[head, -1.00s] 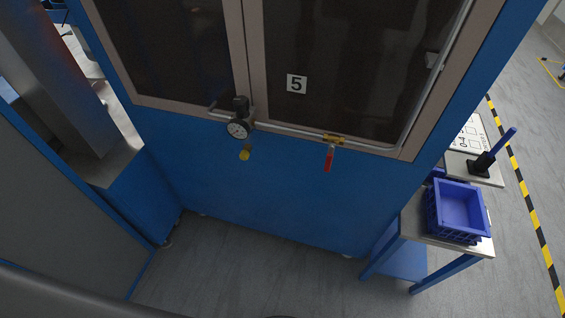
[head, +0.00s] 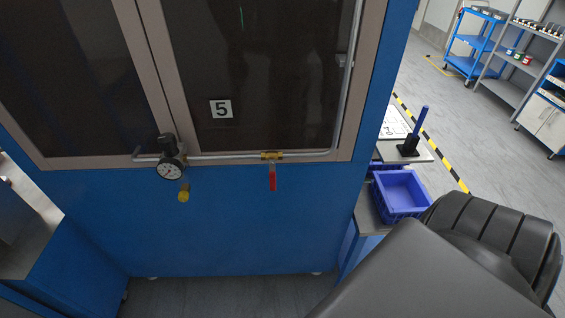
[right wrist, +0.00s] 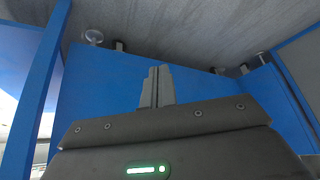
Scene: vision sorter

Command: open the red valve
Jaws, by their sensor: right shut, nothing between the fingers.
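The red valve handle (head: 272,178) hangs straight down from a brass valve body (head: 271,155) on the thin pipe across the front of the blue machine. It is at the middle of the head view. A pressure gauge (head: 170,170) with a yellow knob (head: 183,192) below it sits on the same pipe to the left. My right gripper (right wrist: 156,75) shows in the right wrist view with its fingers together and empty, in front of blue panels. The valve is not in that view. In the head view my right arm fills the lower right, with its fingers out of sight. My left gripper is not in view.
A blue crate (head: 402,192) stands on a small table right of the machine, close to my right arm. Behind it is a black holder (head: 408,147) with a blue stick. The floor below the machine looks clear.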

